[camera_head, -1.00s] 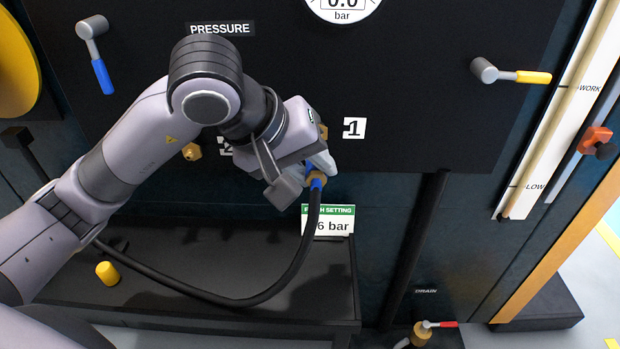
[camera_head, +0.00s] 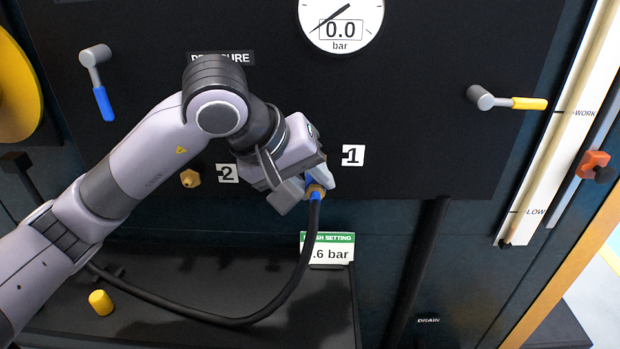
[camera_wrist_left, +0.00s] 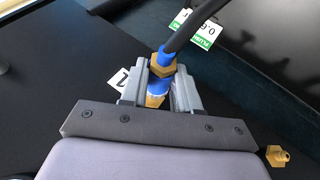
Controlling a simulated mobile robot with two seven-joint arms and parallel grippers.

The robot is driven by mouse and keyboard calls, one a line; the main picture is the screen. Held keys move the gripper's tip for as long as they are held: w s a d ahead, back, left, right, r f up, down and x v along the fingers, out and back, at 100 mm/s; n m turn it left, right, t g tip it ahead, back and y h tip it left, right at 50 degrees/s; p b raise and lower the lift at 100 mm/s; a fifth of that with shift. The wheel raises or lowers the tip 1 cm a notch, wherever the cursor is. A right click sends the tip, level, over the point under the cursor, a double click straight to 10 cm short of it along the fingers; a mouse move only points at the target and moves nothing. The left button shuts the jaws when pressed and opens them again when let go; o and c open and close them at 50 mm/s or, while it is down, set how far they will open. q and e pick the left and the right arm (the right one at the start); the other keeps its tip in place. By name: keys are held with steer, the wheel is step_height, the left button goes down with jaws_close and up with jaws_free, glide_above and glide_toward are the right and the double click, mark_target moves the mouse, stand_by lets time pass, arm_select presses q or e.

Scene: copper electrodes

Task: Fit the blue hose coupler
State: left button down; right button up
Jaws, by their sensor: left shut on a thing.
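The blue hose coupler (camera_head: 315,196) has a brass collar and sits on the end of a black hose (camera_head: 301,262). My left gripper (camera_head: 318,184) is shut on the coupler, below and left of the "1" label (camera_head: 353,155). In the left wrist view the blue coupler (camera_wrist_left: 158,86) is between the two fingers. A brass piece (camera_wrist_left: 155,101) shows just beyond its blue end; I cannot tell whether they are joined. A brass fitting (camera_head: 190,179) stands free beside the "2" label (camera_head: 228,173). My right gripper is not in view.
A blue-handled lever (camera_head: 99,83) is at upper left and a yellow-handled lever (camera_head: 506,100) at right. The gauge (camera_head: 341,22) reads 0.0 bar. A yellow cylinder (camera_head: 101,302) stands on the black ledge (camera_head: 215,272). A setting card (camera_head: 327,249) stands below the gripper.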

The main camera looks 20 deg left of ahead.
arm_select(q)
steer(key=shift+w+a, duration=0.2)
steer(key=shift+w, duration=0.45)
steer(key=shift+w+a, duration=0.2)
steer(key=shift+w, duration=0.4)
steer(key=shift+c, duration=1.3)
jaws_free()
steer(key=shift+r, duration=0.1)
steer(key=shift+p+v, duration=0.85)
steer(key=shift+v, duration=2.05)
steer(key=v, duration=0.7)
steer(key=shift+s+a, duration=0.1)
